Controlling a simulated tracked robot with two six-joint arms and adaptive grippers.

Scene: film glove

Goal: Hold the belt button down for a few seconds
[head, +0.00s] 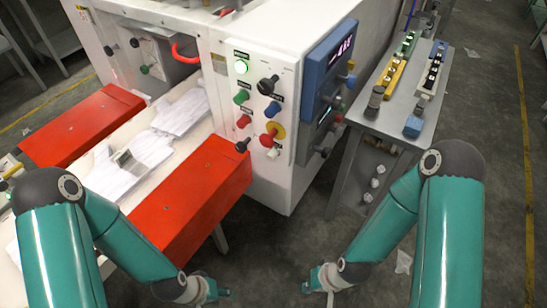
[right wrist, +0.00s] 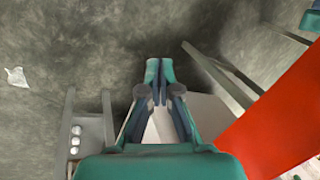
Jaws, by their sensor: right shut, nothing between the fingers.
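The labels are too small to read, so I cannot tell which is the belt button. My left gripper (head: 216,291) is low in the head view, below the panel and apart from it; its jaws are unclear. My right gripper (head: 312,284) is also low and apart from the panel. In the right wrist view its fingers (right wrist: 159,80) are together and empty.
Red guards (head: 195,200) flank a white belt (head: 115,180) with film pieces and papers at left. A grey side table (head: 385,118) with button boxes stands at right. A blue display box (head: 328,65) juts from the panel. The floor before the machine (head: 265,240) is clear.

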